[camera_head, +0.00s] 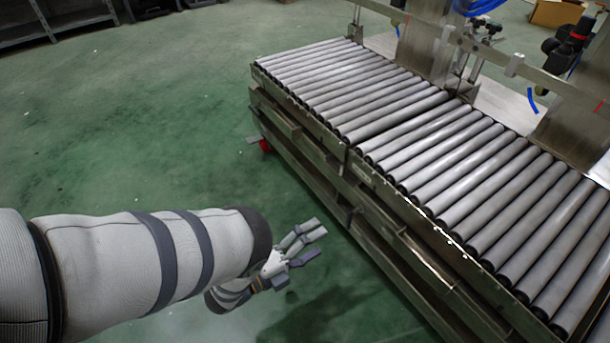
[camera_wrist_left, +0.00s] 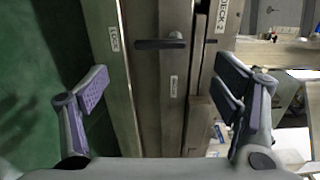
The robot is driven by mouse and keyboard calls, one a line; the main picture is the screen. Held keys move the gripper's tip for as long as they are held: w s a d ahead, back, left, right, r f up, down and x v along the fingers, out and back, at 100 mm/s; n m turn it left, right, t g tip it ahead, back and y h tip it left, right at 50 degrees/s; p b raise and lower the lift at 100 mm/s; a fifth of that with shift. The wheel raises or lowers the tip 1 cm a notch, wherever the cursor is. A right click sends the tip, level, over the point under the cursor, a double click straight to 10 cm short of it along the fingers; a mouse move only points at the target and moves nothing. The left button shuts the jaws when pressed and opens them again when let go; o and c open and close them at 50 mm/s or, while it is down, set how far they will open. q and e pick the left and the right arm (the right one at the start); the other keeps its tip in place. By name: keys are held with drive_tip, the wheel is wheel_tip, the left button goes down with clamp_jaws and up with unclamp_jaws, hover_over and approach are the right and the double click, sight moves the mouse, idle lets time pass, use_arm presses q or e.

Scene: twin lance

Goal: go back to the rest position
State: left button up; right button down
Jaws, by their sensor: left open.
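My left arm comes in from the left in the head view. My left gripper (camera_head: 306,243) is open and empty, held in the air over the green floor, short of the conveyor's near side. In the left wrist view its two fingers (camera_wrist_left: 165,100) stand wide apart with nothing between them. Beyond them is a metal frame with a dark handle. My right gripper is in neither view.
A roller conveyor (camera_head: 430,150) runs from the upper middle to the lower right, with a metal side frame. Green floor (camera_head: 170,120) is clear to the left. A grey shelf (camera_head: 60,20) stands at the upper left. A cardboard box (camera_head: 556,13) is at the upper right.

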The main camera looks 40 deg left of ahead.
use_arm(q)
drive_tip(key=v, duration=0.4)
